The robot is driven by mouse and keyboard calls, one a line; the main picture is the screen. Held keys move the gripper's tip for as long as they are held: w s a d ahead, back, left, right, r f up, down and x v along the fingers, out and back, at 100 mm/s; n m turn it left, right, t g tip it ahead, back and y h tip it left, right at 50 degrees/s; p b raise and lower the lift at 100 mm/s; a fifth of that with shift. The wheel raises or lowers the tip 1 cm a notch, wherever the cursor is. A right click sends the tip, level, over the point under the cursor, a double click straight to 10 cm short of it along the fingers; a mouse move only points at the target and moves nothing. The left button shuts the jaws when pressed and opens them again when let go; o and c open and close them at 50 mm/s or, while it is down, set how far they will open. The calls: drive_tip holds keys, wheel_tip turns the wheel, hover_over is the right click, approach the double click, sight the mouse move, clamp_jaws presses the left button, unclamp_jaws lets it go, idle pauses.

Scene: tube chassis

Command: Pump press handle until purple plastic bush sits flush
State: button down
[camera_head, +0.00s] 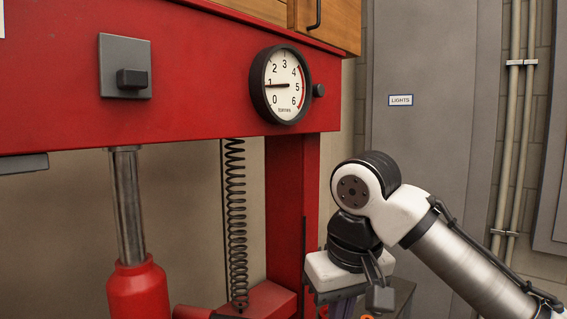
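The red press frame (190,75) fills the left of the head view. Under its crossbeam stands a red jack body (138,290) with a bright steel ram (128,205) reaching up to the beam. The round gauge (281,84), marked in tonnes, has its needle near 1. I cannot make out the press handle; a red stub (190,312) shows at the bottom edge beside the jack. No purple bush can be clearly identified. My gripper (362,288) points down at lower right, with a dark finger visible; its opening and anything in it are hidden.
A coil spring (236,220) hangs between the jack and the frame's right post (291,210). Behind are a grey cabinet (425,150), wall pipes (508,130) and a wooden cupboard (335,22).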

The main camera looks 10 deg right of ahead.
drive_tip(key=shift+f+b, duration=2.45)
drive_tip(key=shift+f, duration=2.3)
wheel_tip(320, 180, up, 9)
drive_tip(key=p, duration=0.9)
drive_tip(key=shift+f, duration=0.15)
wheel_tip(320, 180, up, 7)
drive_tip(key=shift+f, duration=0.1)
drive_tip(key=shift+f, duration=0.1)
drive_tip(key=shift+f+b, duration=0.5)
drive_tip(key=shift+b, duration=0.05)
drive_tip(key=shift+r+p, duration=0.4)
drive_tip(key=shift+r, duration=0.15)
drive_tip(key=shift+f, duration=0.1)
